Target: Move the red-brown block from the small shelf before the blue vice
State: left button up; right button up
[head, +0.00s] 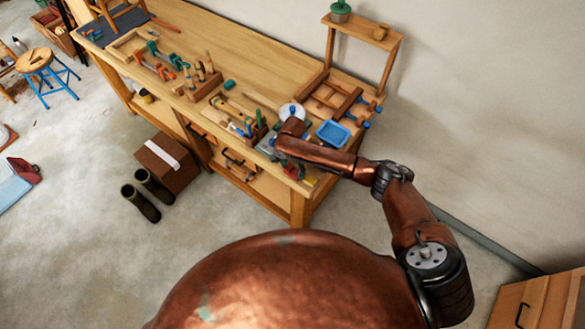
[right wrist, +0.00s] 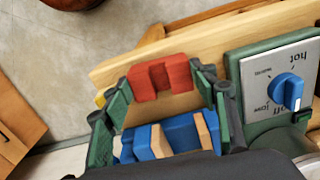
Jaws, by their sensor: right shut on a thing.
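The red-brown block (right wrist: 147,84), with a notch in its edge, sits between the green finger pads of my right gripper (right wrist: 160,85) in the right wrist view. My right gripper is shut on it. Close by, nearer the palm in the picture, is the blue vice (right wrist: 180,133) with pale wooden jaw strips, partly hidden by the gripper. I cannot tell whether the block touches the bench. In the head view my right arm reaches over the near right end of the workbench (head: 225,45) and largely hides the gripper and vice. My left gripper is not in view.
The small shelf (head: 352,24) stands at the bench's back right, with a green pot (head: 340,9) on it. A box with a blue dial (right wrist: 287,90) is right of the gripper. A blue tray (head: 333,133) and several tools crowd the bench.

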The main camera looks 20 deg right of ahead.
jog(key=shift+f, duration=0.3)
dwell(0.6)
jog(key=o, duration=1.2)
jog(key=shift+s, duration=0.1)
jog(key=shift+o, duration=0.5)
jog(key=shift+o, duration=1.4)
jog(key=shift+r+p, duration=0.1)
jog(key=shift+p, duration=0.25)
notch_tip(320, 180, up, 7)
jog(key=p, duration=0.8)
